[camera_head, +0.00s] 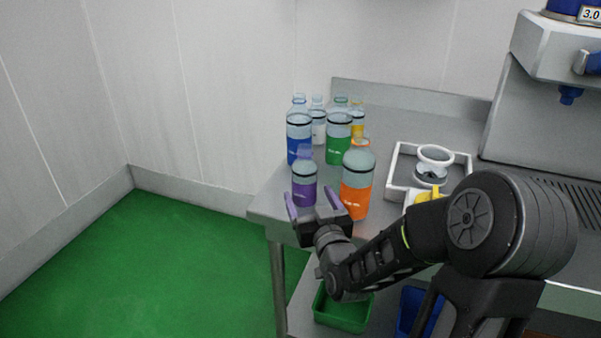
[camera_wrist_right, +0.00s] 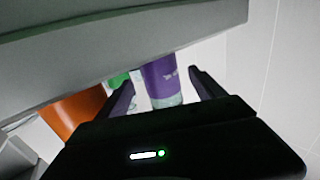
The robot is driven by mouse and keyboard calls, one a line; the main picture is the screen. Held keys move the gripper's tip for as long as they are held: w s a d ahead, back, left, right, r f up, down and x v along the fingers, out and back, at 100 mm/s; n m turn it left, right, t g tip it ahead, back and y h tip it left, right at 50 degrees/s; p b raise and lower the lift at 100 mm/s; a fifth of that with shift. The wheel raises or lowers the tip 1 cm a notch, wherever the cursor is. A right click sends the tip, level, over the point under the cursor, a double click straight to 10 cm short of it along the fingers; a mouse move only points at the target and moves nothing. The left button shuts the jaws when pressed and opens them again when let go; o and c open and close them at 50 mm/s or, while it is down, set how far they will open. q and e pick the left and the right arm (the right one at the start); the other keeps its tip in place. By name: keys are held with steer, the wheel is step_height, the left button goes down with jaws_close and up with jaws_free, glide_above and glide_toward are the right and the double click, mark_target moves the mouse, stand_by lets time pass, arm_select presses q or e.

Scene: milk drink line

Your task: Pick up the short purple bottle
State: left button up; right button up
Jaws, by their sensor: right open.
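The short purple bottle (camera_head: 304,186) stands upright at the front left corner of the metal counter. It has a clear upper part and a purple lower band. My right gripper (camera_head: 312,204) is open just in front of it, with its fingers spread toward the two sides of the bottle. In the right wrist view, the purple bottle (camera_wrist_right: 162,80) shows beyond and between the two open fingertips (camera_wrist_right: 163,80). I cannot tell whether the fingers touch it. My left gripper is not in view.
An orange bottle (camera_head: 357,185) stands close to the right of the purple one. A blue bottle (camera_head: 299,138) and a green bottle (camera_head: 339,138) stand behind, with white and yellow ones further back. A white tray (camera_head: 396,170) lies to the right. A green bin (camera_head: 342,316) sits below the counter.

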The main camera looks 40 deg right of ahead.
mark_target(301, 177)
stand_by(0.3)
steer(key=shift+x, duration=1.35)
steer(key=shift+r+p+x, duration=0.15)
steer(key=shift+p+x, duration=0.2)
steer(key=shift+x, duration=0.95)
steer(key=shift+r+p+x, duration=0.1)
steer(key=shift+p+x, duration=0.25)
steer(key=shift+x, duration=0.9)
steer(key=c, duration=1.4)
